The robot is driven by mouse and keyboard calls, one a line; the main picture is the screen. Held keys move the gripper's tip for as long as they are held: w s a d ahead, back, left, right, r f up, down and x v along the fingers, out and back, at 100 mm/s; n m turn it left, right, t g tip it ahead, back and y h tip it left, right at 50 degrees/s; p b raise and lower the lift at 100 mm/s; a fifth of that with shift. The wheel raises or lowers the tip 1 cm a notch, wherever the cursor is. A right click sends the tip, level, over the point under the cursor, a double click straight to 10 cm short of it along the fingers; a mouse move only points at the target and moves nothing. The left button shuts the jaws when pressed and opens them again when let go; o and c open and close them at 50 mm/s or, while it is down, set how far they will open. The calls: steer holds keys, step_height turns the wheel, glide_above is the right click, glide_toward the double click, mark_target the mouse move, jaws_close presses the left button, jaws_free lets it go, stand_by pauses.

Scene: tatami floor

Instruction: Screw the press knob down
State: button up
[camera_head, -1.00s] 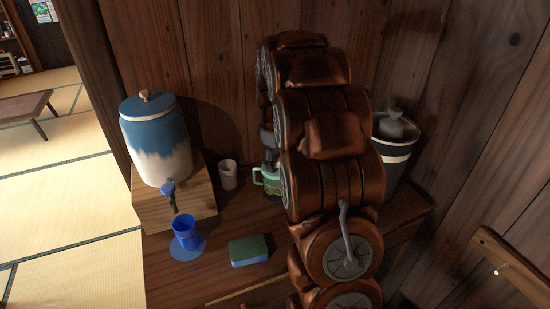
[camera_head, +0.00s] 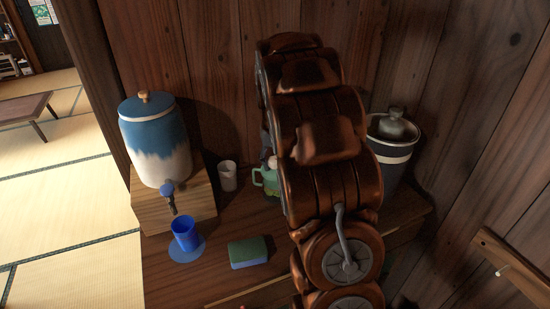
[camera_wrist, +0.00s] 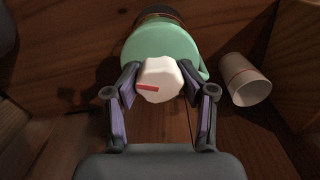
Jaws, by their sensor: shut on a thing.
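The press knob (camera_wrist: 160,80) is white with a scalloped rim and a red mark on its face. It sits on the rounded green body of the press (camera_wrist: 165,42), which has a dark band at its far end. My gripper (camera_wrist: 160,84) has one finger on each side of the knob and is shut on it. In the head view the green press (camera_head: 268,179) with its handle stands on the wooden counter, partly hidden behind my arm. My gripper is mostly hidden there.
A white cup (camera_wrist: 246,80) stands close beside the press; it also shows in the head view (camera_head: 228,176). A blue and white dispenser (camera_head: 155,140), a blue cup (camera_head: 185,233) and a green sponge (camera_head: 248,251) are to the left. A bin (camera_head: 393,150) stands right of my arm.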

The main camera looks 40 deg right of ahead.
mark_target(274, 159)
steer(key=shift+a+f, duration=0.1)
steer(key=shift+f, duration=0.1)
steer(key=o, duration=0.7)
steer(key=shift+r, duration=0.1)
steer(key=shift+r, duration=0.8)
steer(key=shift+r+p, duration=1.25)
steer(key=shift+r, duration=2.5)
